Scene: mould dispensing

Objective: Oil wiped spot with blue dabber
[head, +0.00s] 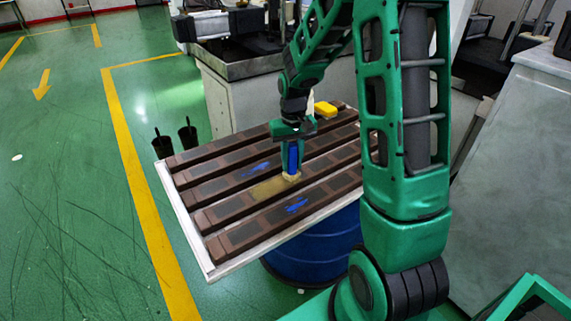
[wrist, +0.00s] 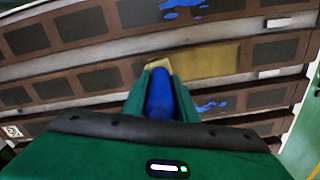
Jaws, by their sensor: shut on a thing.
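My gripper (head: 292,140) is shut on the blue dabber (head: 293,158), which stands roughly upright with its pale tip down at a mould bar. In the wrist view the blue dabber (wrist: 160,95) sits between my green fingers (wrist: 160,80). A tan, shiny patch (head: 268,188) lies on the bar just left of the dabber tip; this patch also shows in the wrist view (wrist: 205,62). The tip seems to touch the bar at the patch's end, but exact contact cannot be told. Blue smears (head: 296,205) lie on a nearer bar and on a farther one (head: 256,167).
Several brown mould bars lie on a white-edged table (head: 230,266). A yellow block (head: 325,109) sits at its far edge. Two dark pots with handles (head: 187,135) stand beyond its left corner. A blue drum (head: 310,250) is underneath. Green floor is open at left.

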